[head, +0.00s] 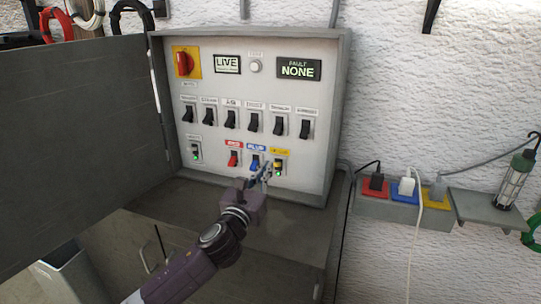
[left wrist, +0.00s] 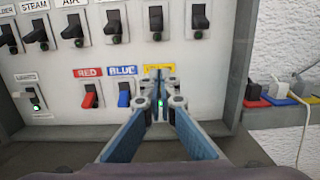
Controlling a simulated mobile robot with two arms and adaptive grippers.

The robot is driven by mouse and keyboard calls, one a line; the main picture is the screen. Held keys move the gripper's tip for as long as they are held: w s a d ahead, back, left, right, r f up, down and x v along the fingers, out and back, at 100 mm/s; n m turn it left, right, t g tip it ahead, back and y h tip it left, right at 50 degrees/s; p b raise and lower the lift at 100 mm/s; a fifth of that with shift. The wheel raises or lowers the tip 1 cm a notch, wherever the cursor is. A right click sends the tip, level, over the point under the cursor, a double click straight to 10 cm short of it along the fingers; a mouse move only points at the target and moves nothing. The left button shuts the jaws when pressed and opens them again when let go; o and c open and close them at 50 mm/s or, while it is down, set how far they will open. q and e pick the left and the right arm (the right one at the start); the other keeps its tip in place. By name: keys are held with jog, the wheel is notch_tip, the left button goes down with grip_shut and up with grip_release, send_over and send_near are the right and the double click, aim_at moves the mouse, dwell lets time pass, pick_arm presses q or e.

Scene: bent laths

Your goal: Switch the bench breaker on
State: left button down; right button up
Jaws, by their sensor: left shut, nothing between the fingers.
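The open grey breaker cabinet (head: 341,110) has a white panel with an upper row of black switches (head: 231,118). Their labels are mostly too small in the head view; STEAM and AIR read in the left wrist view, and I cannot make out a bench label. Below are a lighting switch (left wrist: 36,98) with a green light, a red switch (head: 233,159), a blue switch (head: 254,162) and a yellow-labelled switch (head: 279,166) with a green light. My left gripper (head: 265,172) is shut and empty in front of the yellow-labelled switch, partly covering it; contact is unclear. My right gripper is out of view.
The display (head: 298,70) reads FAULT NONE, and another (head: 227,64) reads LIVE. A red rotary knob (head: 184,64) sits top left. The open cabinet door (head: 75,140) blocks the left. Coloured sockets with plugs (head: 405,190) and a lamp (head: 513,180) are on the right.

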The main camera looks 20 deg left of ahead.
pick_arm(q)
send_near(281, 144)
jog(key=w, duration=0.2)
jog(key=w+p, duration=0.1)
jog(key=w, duration=0.3)
jog(key=shift+w+r+p, duration=0.2)
jog(key=shift+r+p, duration=0.1)
jog(key=shift+p, duration=0.05)
jog(key=r+p, duration=0.1)
jog(key=s+r+p, duration=0.1)
jog(key=r, duration=0.1)
jog(key=shift+s+p, duration=0.25)
jog(key=shift+p, duration=0.05)
jog(key=shift+s+r, duration=0.25)
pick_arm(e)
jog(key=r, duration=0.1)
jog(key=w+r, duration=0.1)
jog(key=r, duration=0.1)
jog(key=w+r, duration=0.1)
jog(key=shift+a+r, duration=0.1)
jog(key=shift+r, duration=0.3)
pick_arm(q)
jog(key=shift+w+f, duration=0.1)
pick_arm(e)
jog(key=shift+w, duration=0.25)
pick_arm(q)
jog(key=shift+w, duration=0.1)
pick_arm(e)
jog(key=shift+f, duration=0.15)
